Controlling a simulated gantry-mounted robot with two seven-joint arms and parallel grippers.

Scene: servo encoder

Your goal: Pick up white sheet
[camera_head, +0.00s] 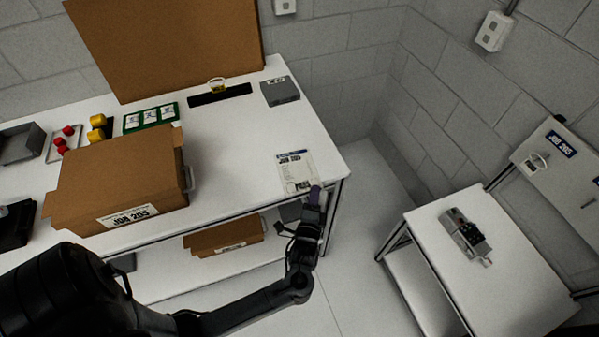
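The white sheet (296,171) lies flat on the white table, near its front right corner. It carries printed text and a blue band along its top edge. My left gripper (316,192) is at the sheet's lower right corner, by the table's front edge. The fingertips are small and dark here, so I cannot tell whether they are open or shut, or whether they touch the sheet. My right gripper is not in view.
A cardboard box (118,183) marked JOB 205 stands on the table (233,128) to the left. A grey block (279,91) and a black strip (219,95) lie behind the sheet. A second table (482,291) at right holds a grey device (465,234).

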